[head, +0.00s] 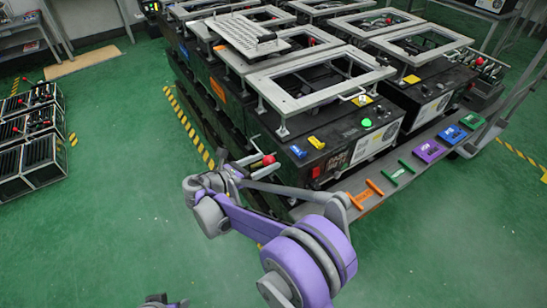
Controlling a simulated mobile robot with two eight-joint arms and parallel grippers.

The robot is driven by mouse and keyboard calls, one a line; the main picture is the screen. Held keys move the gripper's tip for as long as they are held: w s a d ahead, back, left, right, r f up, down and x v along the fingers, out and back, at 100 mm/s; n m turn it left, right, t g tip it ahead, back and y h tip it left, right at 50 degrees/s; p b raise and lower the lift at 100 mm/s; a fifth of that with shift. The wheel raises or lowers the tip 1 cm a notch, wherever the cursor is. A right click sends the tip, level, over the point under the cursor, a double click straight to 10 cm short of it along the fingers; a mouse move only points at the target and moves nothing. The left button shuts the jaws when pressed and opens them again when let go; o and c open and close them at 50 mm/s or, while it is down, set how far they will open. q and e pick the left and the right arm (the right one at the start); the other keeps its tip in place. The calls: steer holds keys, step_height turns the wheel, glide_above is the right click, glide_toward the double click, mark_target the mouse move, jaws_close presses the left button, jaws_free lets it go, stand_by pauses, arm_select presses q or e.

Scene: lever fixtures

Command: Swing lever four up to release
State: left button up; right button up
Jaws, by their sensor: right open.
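A lever with a red knob (269,159) sticks out at the near left corner of the closest black machine (348,150). My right gripper (259,165) is open beside this knob, with its fingers around or just next to it; I cannot tell whether they touch. The purple and grey arm reaches it from the lower right. The lever's base is partly hidden by the gripper, and no number is readable on it. A small dark and grey part, likely my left gripper (165,301), shows at the bottom edge, mostly cut off.
Black crates (30,140) stand at the left. Green floor (110,225) is free at lower left.

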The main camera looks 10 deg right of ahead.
steer(key=v, duration=0.5)
steer(key=shift+s+a+r, duration=0.1)
steer(key=shift+a, duration=0.15)
